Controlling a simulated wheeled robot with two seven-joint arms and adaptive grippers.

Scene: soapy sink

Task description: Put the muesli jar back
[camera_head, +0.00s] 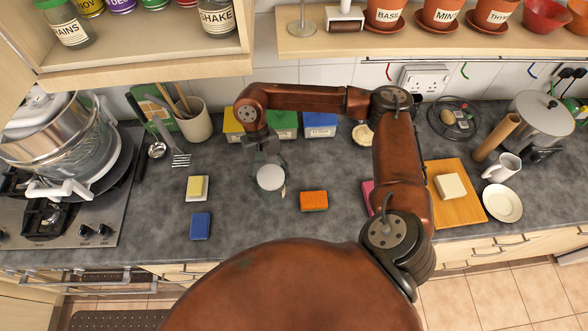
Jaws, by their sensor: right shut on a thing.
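A clear glass jar (271,178) with a pale lid is at the middle of the grey counter, below my right gripper (265,156). Its label is turned mostly away and cannot be read, so I cannot confirm that it is the muesli jar. My right gripper is shut on the jar near its top, partly covered by my wrist. From above I cannot tell whether the jar touches the counter. An open wooden cupboard shelf (140,58) at the upper left holds several labelled jars and tins. My left gripper is not in view.
A sponge (314,201), a butter-coloured block (197,187) and a blue sponge (200,226) lie near the jar. Yellow, green and blue boxes (320,125) stand behind. A utensil pot (194,122) and hob pots (75,150) stand left. A potted-herb shelf (340,45) overhangs the back.

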